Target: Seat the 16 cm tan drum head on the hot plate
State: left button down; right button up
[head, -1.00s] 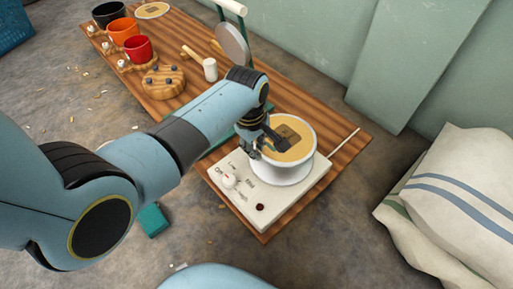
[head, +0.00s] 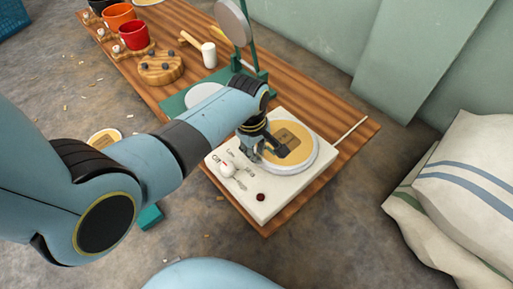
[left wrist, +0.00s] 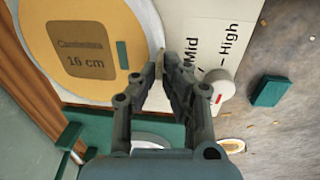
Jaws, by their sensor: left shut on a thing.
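The tan drum head (head: 299,137) is a flat disc with a brown label. In the left wrist view the label on the drum head (left wrist: 50,45) reads 16 cm. It lies roughly level over the pale round burner (head: 309,162) of the white hot plate (head: 235,200), whose rim shows around its near side. I cannot tell whether it touches fully. My left gripper (head: 266,155) is shut on the drum head's near-left edge. In the left wrist view the fingers (left wrist: 165,75) meet at that rim, beside the hot plate's dial (left wrist: 218,88). My right gripper is not in view.
A green stand (head: 250,45) with a grey disc and a white plate (head: 204,95) stand behind my arm. A wooden peg block (head: 161,68), a white cylinder (head: 209,54) and cups (head: 133,36) are farther back. Another tan disc (head: 104,136) lies at left. A sack (head: 465,180) lies right.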

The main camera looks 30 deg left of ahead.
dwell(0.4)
pick_arm(q)
jog(key=shift+p, duration=0.3)
jog(key=c, duration=1.4)
grip_release()
jog(key=r, duration=0.8)
jog(key=s+r, duration=0.1)
jog(key=r, duration=0.3)
jog(key=shift+s+a, duration=0.1)
jog(key=shift+a, duration=0.15)
